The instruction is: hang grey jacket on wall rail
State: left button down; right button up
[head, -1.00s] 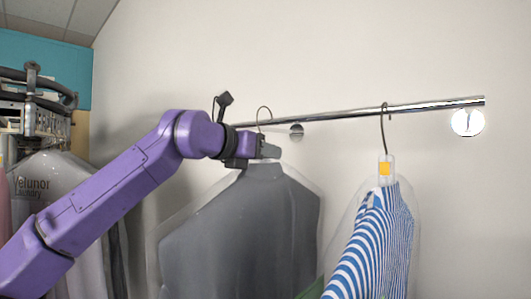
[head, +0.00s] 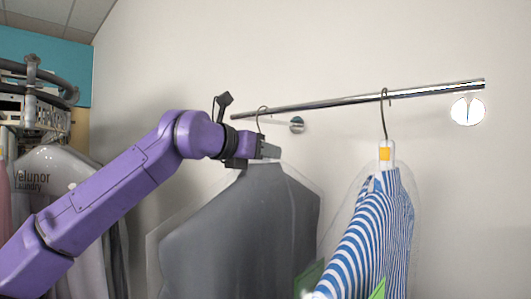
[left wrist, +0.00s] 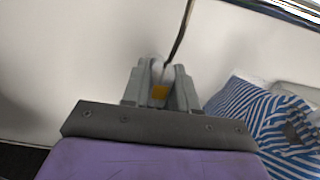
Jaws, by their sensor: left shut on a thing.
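The grey jacket (head: 240,230), in a clear cover, hangs below my left gripper (head: 270,151) in the head view. The gripper is shut on the neck of its hanger (head: 259,122). In the left wrist view my left gripper (left wrist: 160,88) has an orange tag (left wrist: 159,92) between its fingers, and the hanger wire (left wrist: 181,35) rises from them. The wall rail (head: 340,102) runs above the jacket. The hook's curved top shows at the rail's left part, slightly above it; I cannot tell whether it bears on the rail. My right gripper is not in view.
A blue-and-white striped shirt (head: 368,235) in a clear cover hangs from the rail, right of the jacket. Green pieces (head: 378,289) show low beside it. Bagged garments (head: 58,180) hang at another rack (head: 38,98) on the left. The rail between the two hooks is clear.

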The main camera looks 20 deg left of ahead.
pick_arm(q)
jog(key=c, duration=0.8)
grip_release()
jog(key=shift+s+r, duration=0.15)
jog(key=shift+r, duration=0.05)
jog(key=shift+f, duration=0.2)
jog(key=shift+s+a+b, duration=0.1)
jog(key=shift+s+b, duration=0.1)
jog(key=shift+b, duration=0.1)
jog(key=b+v, duration=0.3)
jog(key=v, duration=0.7)
jog(key=shift+r, duration=0.1)
jog(key=shift+o, duration=0.6)
jog(key=shift+s, duration=0.1)
